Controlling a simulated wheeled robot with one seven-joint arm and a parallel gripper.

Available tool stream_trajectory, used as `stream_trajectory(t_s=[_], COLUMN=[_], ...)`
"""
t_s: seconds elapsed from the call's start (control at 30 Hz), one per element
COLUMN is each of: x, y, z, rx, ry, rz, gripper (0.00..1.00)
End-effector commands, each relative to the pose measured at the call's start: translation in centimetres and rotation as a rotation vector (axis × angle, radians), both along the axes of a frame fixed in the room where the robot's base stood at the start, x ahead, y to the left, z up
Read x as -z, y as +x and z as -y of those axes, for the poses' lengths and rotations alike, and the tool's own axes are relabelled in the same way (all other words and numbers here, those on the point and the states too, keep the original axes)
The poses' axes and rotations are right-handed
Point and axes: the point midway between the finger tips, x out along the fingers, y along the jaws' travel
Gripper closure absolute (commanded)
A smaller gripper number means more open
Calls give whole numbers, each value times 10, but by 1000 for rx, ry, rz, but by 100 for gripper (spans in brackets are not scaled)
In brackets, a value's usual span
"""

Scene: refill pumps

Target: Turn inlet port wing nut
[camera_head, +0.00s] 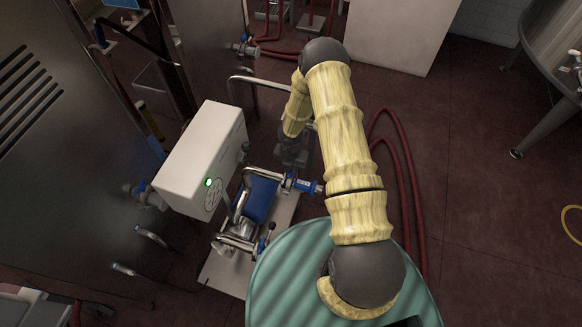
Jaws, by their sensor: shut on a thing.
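My gripper (290,160) points down at the pump's pipework, just above a blue-handled valve (302,184). It is shut on a small part there, which looks to be the inlet port wing nut. The nut is hidden by the gripper and too small to make out. The pump (262,198) has a blue body and bright steel pipes, and stands on a pale base plate (222,275).
A white control box (203,160) with a green light stands just left of the pump. A curved steel pipe (262,82) runs behind my gripper. Red hoses (405,170) lie on the dark red floor to the right. A steel tank (548,60) stands far right.

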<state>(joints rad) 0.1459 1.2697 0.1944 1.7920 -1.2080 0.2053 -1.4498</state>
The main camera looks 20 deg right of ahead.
Motion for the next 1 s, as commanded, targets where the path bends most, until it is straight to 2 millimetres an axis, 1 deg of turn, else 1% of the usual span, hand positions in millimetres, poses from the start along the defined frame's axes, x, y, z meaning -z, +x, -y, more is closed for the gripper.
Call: stream_trajectory(t_s=[0.17, 0.2, 0.27, 0.3, 0.6, 0.73, 0.87, 1.0], x=[-1, -1, -1, -1, -1, -8, -24, -51], y=[2, 2, 2, 1, 1, 1, 1, 1], z=[0, 0, 0, 0, 0, 0, 0, 0], rx=[-2, -2, -2, -2, 0, 1, 2, 3], ry=[0, 0, 0, 0, 0, 1, 1, 1], rz=[4, 4, 4, 4, 1, 2, 3, 4], gripper=[100, 87, 76, 68, 67, 67, 67, 67])
